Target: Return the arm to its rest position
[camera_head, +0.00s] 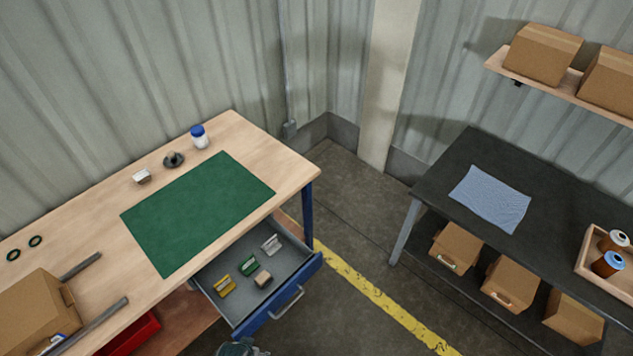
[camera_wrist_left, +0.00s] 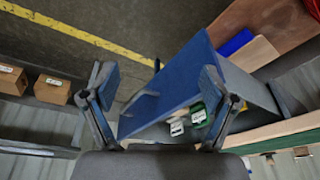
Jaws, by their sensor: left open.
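My left gripper (camera_wrist_left: 158,78) is open in the left wrist view, its two fingers spread apart with nothing between them. Beyond the fingers is the blue front of the open drawer (camera_wrist_left: 180,75). In the head view, only a small grey-blue part of what appears to be my arm shows at the bottom edge, just below the drawer (camera_head: 291,307). The drawer is pulled out under the wooden bench and holds a yellow cartridge (camera_head: 224,286), a green cartridge (camera_head: 248,265), a white cartridge (camera_head: 271,244) and a tan block (camera_head: 263,279). My right gripper is not in view.
The wooden bench (camera_head: 98,215) carries a green mat (camera_head: 198,212), a blue-capped jar (camera_head: 199,138), a cardboard box (camera_head: 30,310) and metal rails. A dark table (camera_head: 460,170) with a blue cloth (camera_head: 490,198) stands right. Open floor with a yellow line (camera_head: 370,290) lies between.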

